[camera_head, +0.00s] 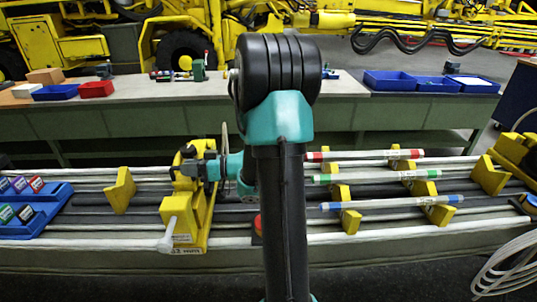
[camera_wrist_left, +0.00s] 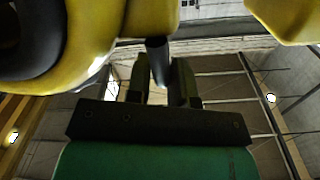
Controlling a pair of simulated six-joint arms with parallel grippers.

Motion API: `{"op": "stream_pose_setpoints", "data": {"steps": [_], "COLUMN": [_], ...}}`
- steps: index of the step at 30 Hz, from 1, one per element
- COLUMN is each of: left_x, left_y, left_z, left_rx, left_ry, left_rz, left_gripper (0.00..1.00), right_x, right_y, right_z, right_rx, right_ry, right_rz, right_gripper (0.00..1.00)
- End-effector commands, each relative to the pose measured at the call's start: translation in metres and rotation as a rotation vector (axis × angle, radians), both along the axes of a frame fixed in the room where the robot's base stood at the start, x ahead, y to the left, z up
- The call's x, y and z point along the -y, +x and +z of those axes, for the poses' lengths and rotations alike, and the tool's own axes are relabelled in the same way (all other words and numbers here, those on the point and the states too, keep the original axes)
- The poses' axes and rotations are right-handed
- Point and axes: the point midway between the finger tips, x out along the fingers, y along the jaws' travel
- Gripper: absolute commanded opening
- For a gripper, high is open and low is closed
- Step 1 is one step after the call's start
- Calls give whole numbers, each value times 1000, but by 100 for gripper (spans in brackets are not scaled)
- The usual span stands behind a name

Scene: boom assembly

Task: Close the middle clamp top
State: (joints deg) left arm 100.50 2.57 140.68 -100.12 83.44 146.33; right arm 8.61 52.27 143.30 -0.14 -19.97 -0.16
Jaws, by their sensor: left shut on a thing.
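The yellow clamp fixture (camera_head: 203,215) stands left of centre on the bench in the head view, with a white handle at its front. Its rounded yellow clamp top (camera_head: 190,152) is at the fixture's back end. My left gripper (camera_head: 207,169) is at the right side of this clamp top. In the left wrist view, my left gripper (camera_wrist_left: 160,80) is shut on a dark clamp pin (camera_wrist_left: 157,48) below a yellow clamp part (camera_wrist_left: 90,65). My arm hides part of the bench. I cannot tell whether the clamp top is fully down. My right gripper is not in view.
A blue tray (camera_head: 60,222) with small coloured blocks stands at the left. Yellow supports (camera_head: 347,220) hold pale tubes with red, green and blue bands (camera_head: 395,202) at the right. A back table (camera_head: 345,84) carries blue and red bins.

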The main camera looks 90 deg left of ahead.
Motion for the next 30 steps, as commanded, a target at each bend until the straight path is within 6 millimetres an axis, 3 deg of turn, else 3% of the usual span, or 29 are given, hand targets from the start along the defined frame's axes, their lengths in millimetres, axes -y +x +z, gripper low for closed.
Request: {"op": "stream_pose_setpoints", "data": {"steps": [10, 11, 17, 30], "left_x": [6, 6, 5, 3], "left_y": [-1, -1, -1, 7], "left_z": [-6, -6, -6, -4], "left_rx": [7, 8, 7, 5], "left_ry": [-17, -18, -15, -10], "left_rz": [12, 12, 11, 5], "left_gripper": [0, 22, 40, 40], "right_x": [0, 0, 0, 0], "right_y": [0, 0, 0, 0], "right_z": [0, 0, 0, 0], "right_rx": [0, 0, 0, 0], "right_ry": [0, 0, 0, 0], "right_rz": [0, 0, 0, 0], "right_gripper": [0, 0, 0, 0]}}
